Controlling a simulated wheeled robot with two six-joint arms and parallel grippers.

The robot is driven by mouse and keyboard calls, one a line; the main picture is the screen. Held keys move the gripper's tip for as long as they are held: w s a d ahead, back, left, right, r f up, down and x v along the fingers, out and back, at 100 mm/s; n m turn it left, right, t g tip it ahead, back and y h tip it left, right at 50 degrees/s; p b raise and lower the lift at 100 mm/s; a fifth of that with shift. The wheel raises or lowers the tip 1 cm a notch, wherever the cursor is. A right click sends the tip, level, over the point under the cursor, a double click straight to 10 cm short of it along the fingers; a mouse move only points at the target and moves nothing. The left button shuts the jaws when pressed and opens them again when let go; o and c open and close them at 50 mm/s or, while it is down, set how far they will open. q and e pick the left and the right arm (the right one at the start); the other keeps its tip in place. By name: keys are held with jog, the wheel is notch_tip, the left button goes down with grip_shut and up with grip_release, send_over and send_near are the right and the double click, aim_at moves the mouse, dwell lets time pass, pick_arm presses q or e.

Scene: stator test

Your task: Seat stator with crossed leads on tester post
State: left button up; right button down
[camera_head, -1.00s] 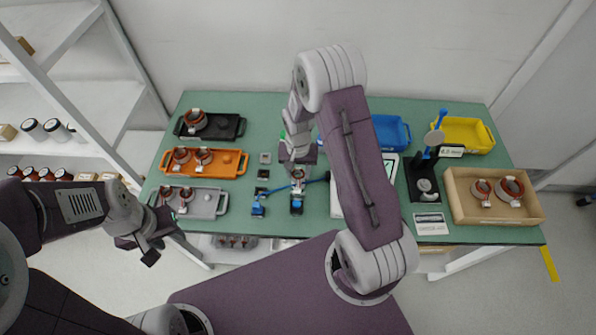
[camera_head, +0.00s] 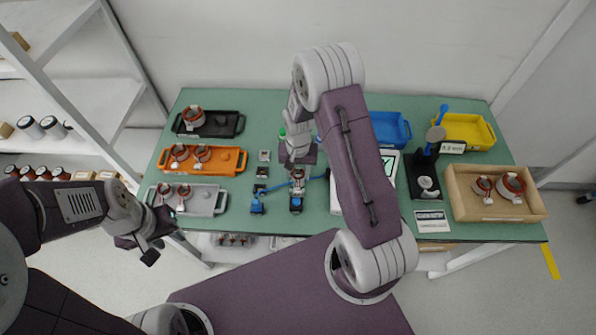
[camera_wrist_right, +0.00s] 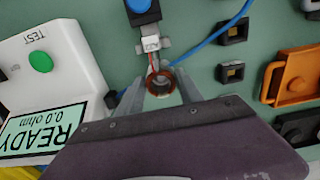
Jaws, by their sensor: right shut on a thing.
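My right gripper (camera_wrist_right: 160,90) is shut on a small copper-and-red stator ring (camera_wrist_right: 161,80), held between its fingertips. Thin red and white leads run from the ring to a pale labelled piece (camera_wrist_right: 151,44) beside a blue clip (camera_wrist_right: 142,10). Whether the leads cross is too small to tell. The ring also shows in the head view (camera_head: 298,174), below my right wrist. Whether a post is inside it is hidden. The white tester (camera_wrist_right: 45,65) has a green TEST button and a display reading READY, 0.0 ohm. My left gripper (camera_head: 146,247) is empty and open, off the table's front left.
Black (camera_head: 226,124), orange (camera_head: 228,161) and grey (camera_head: 208,201) trays with stators stand at the left. A wooden box (camera_head: 463,214) with two stators, a black stand (camera_head: 424,176), a blue bin (camera_head: 392,130) and a yellow bin (camera_head: 470,131) are at the right.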

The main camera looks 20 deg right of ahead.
jog(key=shift+f, duration=0.25)
jog(key=c, duration=0.7)
grip_release()
notch_tip(320, 180, up, 9)
jog(key=shift+b, duration=0.3)
